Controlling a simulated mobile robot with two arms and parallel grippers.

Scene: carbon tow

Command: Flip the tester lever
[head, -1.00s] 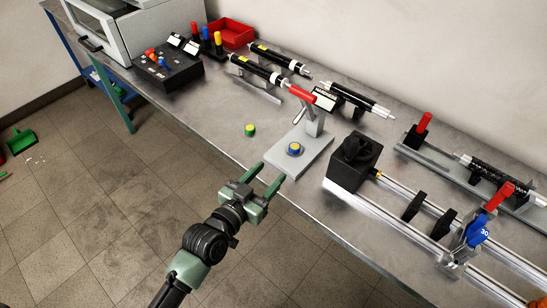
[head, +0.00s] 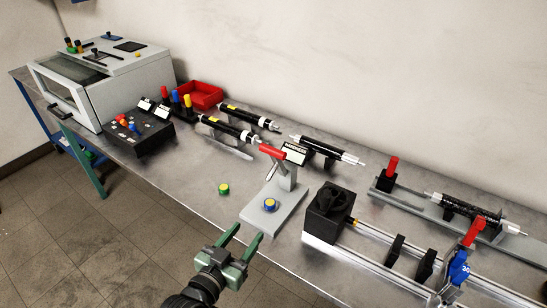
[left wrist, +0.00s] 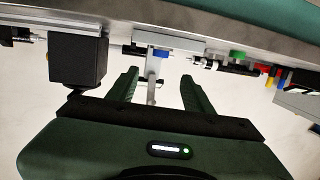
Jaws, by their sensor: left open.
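The tester is a grey stand on a flat base (head: 278,215) with a small labelled display (head: 293,154) on its post. Its red lever handle (head: 271,152) sticks out leftward from the top. A blue and yellow puck (head: 270,205) rests on the tester base. My left gripper (head: 250,231) is open and empty, in front of the table edge and just short of the base. In the left wrist view its two fingers (left wrist: 160,76) are spread, with the tester post (left wrist: 152,72) seen upside down between them. My right gripper is not in view.
A green and yellow puck (head: 224,188) lies left of the tester. A black block (head: 329,209) with rails stands close on the right. Black cylinders (head: 230,130) on supports lie behind. A control box (head: 142,134), red bin (head: 200,95) and grey machine (head: 118,80) stand farther left.

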